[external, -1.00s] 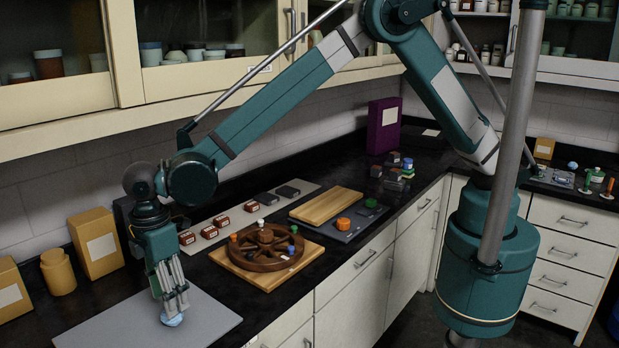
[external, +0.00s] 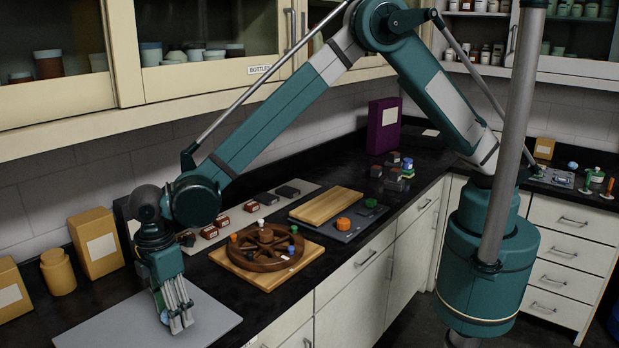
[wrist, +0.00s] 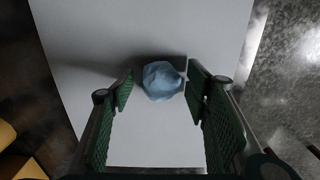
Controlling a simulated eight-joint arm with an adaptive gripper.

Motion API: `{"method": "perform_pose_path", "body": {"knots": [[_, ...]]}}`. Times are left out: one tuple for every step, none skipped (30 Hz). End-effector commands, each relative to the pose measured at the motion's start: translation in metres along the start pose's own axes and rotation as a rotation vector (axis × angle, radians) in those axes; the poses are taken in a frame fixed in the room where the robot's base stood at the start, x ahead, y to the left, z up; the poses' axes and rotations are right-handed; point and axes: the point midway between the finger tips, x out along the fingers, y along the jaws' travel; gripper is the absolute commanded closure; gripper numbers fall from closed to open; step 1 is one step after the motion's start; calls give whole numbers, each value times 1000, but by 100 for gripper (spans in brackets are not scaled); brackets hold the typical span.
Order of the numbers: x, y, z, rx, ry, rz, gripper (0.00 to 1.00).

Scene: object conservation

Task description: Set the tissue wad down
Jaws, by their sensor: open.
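The tissue wad (wrist: 162,81) is a pale blue, crumpled ball. In the wrist view it rests on the light grey mat (wrist: 150,130), between and slightly beyond my fingertips, with a gap to the left finger and a narrower one to the right. My gripper (wrist: 160,88) is open around it, with green textured finger pads. In the external view my gripper (external: 178,322) is low over the right part of the mat (external: 110,325), and its fingers largely hide the wad.
A round wooden wheel (external: 265,247) on a board stands right of the mat. Yellow boxes (external: 97,243) and a yellow jar (external: 58,272) stand behind and left. The mat's left part is clear. The black counter's front edge is close to the mat.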

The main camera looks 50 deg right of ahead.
Motion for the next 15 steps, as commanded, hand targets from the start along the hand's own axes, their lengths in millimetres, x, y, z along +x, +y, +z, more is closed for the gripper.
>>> {"method": "perform_pose_path", "body": {"knots": [[0, 0, 0, 0, 0, 0, 53], [0, 0, 0, 0, 0, 0, 53], [0, 0, 0, 0, 0, 0, 53], [0, 0, 0, 0, 0, 0, 53], [0, 0, 0, 0, 0, 0, 53], [0, 0, 0, 0, 0, 0, 53], [0, 0, 0, 0, 0, 0, 53], [0, 0, 0, 0, 0, 0, 53], [0, 0, 0, 0, 0, 0, 53], [0, 0, 0, 0, 0, 0, 53], [0, 0, 0, 0, 0, 0, 53], [0, 0, 0, 0, 0, 0, 53], [0, 0, 0, 0, 0, 0, 55], [0, 0, 0, 0, 0, 0, 59], [0, 0, 0, 0, 0, 0, 65]]}}
